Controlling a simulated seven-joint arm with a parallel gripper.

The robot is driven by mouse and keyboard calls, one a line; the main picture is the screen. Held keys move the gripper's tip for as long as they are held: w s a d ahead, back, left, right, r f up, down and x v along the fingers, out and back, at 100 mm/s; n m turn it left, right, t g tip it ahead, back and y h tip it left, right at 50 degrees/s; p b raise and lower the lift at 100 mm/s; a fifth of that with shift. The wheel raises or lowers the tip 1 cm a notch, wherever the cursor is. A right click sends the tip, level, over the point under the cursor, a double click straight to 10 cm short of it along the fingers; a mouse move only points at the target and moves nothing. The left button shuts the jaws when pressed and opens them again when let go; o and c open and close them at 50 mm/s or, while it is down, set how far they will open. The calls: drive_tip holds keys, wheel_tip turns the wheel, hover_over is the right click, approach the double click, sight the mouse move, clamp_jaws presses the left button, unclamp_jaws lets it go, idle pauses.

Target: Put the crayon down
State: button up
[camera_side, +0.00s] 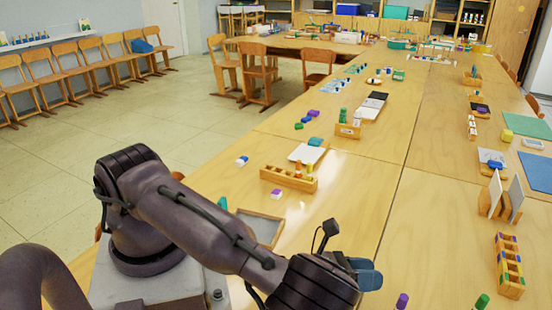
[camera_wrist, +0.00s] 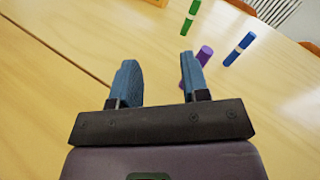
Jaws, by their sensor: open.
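My gripper (camera_wrist: 158,72) is open, its two blue fingers apart with only bare table between them. It also shows in the side view (camera_side: 367,275), low over the table. A purple crayon-like stick (camera_wrist: 205,54) is partly hidden behind the right finger; I cannot tell if they touch. A green stick (camera_wrist: 190,16) and a blue stick (camera_wrist: 239,48) are farther off. In the side view, the tops of the purple stick (camera_side: 402,300) and the green stick (camera_side: 481,302) show at the bottom edge. I cannot tell which one is the task's crayon.
A wooden block holder (camera_side: 509,265) and a card stand (camera_side: 500,200) are on the right. A crayon holder (camera_side: 290,178) and a grey tray (camera_side: 262,227) are on the left. A radiator (camera_wrist: 275,8) shows beyond the table.

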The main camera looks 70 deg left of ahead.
drive_tip(key=w+n+y, duration=0.1)
drive_tip(key=n, duration=0.2)
drive_tip(key=w+a+r+n+y, duration=0.1)
drive_tip(key=n+y, duration=0.1)
drive_tip(key=n, duration=0.1)
drive_tip(key=w+r+n+g+y, duration=0.1)
drive_tip(key=n+y, duration=0.1)
drive_tip(key=n, duration=0.1)
drive_tip(key=shift+a+r, duration=0.15)
drive_tip(key=shift+a, duration=0.25)
drive_tip(key=s+a+r+n+g, duration=0.1)
drive_tip(key=s+r+n+g, duration=0.2)
drive_tip(key=r+n, duration=0.4)
drive_tip(key=s+a+r+n+g+h, duration=0.1)
drive_tip(key=s+r+n+g, duration=0.1)
drive_tip(key=r+n, duration=0.45)
drive_tip(key=s+a+r+n+g, duration=0.1)
drive_tip(key=s+r+n+g, duration=0.2)
drive_tip(key=r+n, duration=0.45)
drive_tip(key=s+a+r+n+g, duration=0.1)
drive_tip(key=s+a+r+n, duration=0.1)
drive_tip(key=s, duration=0.4)
drive_tip(key=s+a+r+n+y, duration=0.1)
drive_tip(key=s+a+r+n, duration=0.1)
drive_tip(key=s+r, duration=0.2)
drive_tip(key=shift+s+r+g, duration=0.3)
drive_tip(key=shift+s+g, duration=0.1)
drive_tip(key=shift+s, duration=0.8)
